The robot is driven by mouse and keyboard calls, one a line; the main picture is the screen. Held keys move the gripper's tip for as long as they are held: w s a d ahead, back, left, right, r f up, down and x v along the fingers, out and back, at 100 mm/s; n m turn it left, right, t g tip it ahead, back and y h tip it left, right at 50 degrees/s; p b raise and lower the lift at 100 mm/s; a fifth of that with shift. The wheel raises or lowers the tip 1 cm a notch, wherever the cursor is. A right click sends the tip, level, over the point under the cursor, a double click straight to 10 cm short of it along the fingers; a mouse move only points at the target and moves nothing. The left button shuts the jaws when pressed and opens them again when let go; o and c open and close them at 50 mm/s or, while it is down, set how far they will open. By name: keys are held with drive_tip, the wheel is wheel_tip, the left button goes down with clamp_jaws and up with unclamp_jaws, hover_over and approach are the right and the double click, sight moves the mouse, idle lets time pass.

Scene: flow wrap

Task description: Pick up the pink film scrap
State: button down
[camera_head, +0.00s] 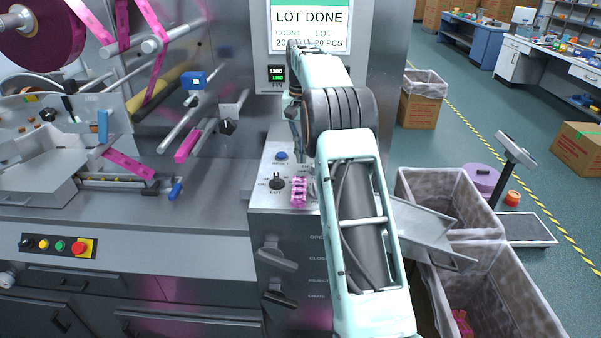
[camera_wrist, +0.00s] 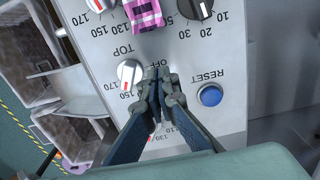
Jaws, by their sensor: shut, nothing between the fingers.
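A pink piece with pale stripes (camera_head: 299,192), which looks like the film scrap, lies on the sloped control panel (camera_head: 258,196) beside the knobs. In the wrist view the pink piece (camera_wrist: 143,13) is at the top edge, partly cut off. My gripper (camera_wrist: 158,72) is shut and empty over the panel, between a white knob and the blue RESET button. Its fingertips are apart from the pink piece. In the head view my arm hides most of the gripper and part of the panel.
Knobs (camera_head: 277,183) and the blue button (camera_head: 281,156) stick up from the panel. A metal chute (camera_head: 425,232) and lined bins (camera_head: 445,190) stand to the right. The wrapping machine with pink film (camera_head: 131,165) is on the left. The screen reads LOT DONE.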

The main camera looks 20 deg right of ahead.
wheel_tip(320, 180, down, 2)
drive_tip(key=shift+f, duration=0.15)
drive_tip(key=shift+s+a+f, duration=0.1)
drive_tip(key=shift+s+f, duration=0.05)
drive_tip(key=shift+f, duration=0.05)
drive_tip(key=shift+s+a, duration=0.35)
drive_tip(key=shift+s, duration=0.5)
drive_tip(key=shift+s+a, duration=0.35)
drive_tip(key=shift+s, duration=0.5)
